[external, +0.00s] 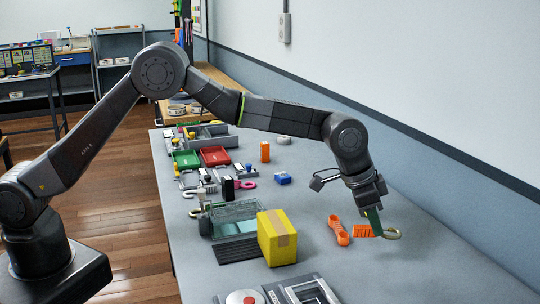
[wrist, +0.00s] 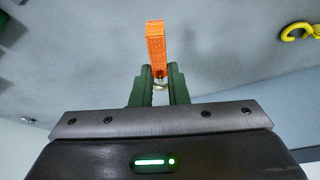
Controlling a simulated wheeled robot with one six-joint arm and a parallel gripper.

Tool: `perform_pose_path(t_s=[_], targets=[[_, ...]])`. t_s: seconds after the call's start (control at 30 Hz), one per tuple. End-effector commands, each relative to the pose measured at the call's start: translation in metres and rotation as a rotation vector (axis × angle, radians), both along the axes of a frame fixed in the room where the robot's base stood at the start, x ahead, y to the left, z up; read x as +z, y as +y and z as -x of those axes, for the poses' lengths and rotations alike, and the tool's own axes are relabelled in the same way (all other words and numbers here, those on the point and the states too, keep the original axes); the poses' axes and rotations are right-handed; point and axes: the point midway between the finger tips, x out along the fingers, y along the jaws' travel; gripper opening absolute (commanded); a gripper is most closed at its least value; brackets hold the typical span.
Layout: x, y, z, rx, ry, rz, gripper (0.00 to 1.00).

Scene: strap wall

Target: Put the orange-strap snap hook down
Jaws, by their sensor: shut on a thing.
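My gripper (wrist: 160,85), with green fingers, is shut on the metal end of the orange-strap snap hook (wrist: 155,45). The orange strap stands out beyond the fingertips in the wrist view; most of the metal part is hidden between the fingers. In the external view my gripper (external: 376,222) points down low over the right part of the grey bench (external: 330,275), with an orange piece (external: 363,231) beside the fingers. Whether it touches the bench I cannot tell.
An orange tool-like object (external: 338,230) lies just left. A yellow box (external: 277,238) stands further left. A yellow hook (wrist: 300,31) shows at upper right in the wrist view.

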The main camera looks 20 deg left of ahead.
Motion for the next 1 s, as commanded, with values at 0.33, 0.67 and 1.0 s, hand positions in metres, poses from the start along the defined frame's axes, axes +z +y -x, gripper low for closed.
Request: perform_pose_path(t_s=[0.33, 0.67, 1.0], targets=[[-0.053, 0.001, 0.0, 0.0, 0.001, -0.003, 0.0], [-0.089, 0.001, 0.0, -0.001, 0.001, -0.003, 0.0], [-0.095, 0.001, 0.0, 0.0, 0.001, -0.002, 0.0]])
